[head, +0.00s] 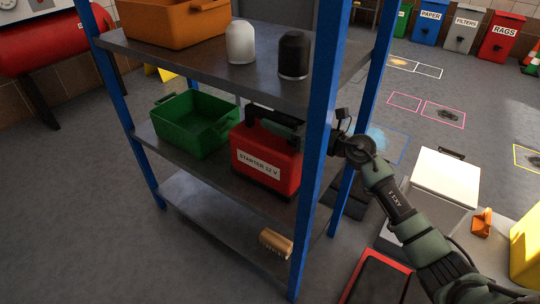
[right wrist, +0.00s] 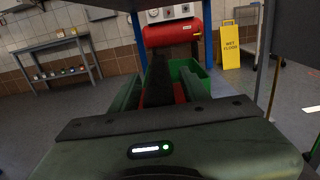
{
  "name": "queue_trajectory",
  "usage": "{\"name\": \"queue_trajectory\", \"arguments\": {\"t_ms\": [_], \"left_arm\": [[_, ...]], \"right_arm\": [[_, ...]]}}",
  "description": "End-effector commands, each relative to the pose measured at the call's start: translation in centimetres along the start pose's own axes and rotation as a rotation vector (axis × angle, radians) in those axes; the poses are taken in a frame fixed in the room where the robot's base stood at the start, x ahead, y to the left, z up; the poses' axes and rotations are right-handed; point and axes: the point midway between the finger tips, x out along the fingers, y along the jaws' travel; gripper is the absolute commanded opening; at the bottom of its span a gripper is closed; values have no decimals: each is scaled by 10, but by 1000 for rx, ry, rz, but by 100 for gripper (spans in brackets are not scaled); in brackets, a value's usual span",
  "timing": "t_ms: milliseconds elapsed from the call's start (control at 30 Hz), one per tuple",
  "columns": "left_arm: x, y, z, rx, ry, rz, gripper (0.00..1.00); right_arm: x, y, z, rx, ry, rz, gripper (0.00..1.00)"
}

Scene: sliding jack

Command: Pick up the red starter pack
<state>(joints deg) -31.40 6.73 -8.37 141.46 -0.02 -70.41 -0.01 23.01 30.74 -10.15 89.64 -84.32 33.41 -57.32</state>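The red starter pack (head: 265,158), labelled "STARTER 12 V", stands upright on the middle shelf (head: 222,178), beside a blue post. Its black handle (head: 274,115) is on top. My right arm comes in from the right, and the gripper's body is partly hidden behind the blue post. In the right wrist view my right gripper (right wrist: 160,80) has its two fingers apart, with the black handle between them. Red of the pack shows in gaps beside the handle, so the fingers look open around it. My left gripper is not in view.
A green crate (head: 180,125) stands left of the pack. The top shelf (head: 185,57) holds an orange crate (head: 175,22), a white canister (head: 240,42) and a black canister (head: 293,55). Blue posts (head: 319,130) flank the shelves. A brown cylinder (head: 275,243) lies on the bottom shelf.

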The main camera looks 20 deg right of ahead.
Motion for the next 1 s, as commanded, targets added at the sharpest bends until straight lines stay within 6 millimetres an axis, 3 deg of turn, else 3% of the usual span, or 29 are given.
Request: {"name": "queue_trajectory", "arguments": {"t_ms": [33,133,1000], "left_arm": [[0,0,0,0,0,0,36],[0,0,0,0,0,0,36],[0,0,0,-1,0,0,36]], "right_arm": [[0,0,0,0,0,0,29],[0,0,0,0,0,0,1],[0,0,0,0,-1,0,0]]}}
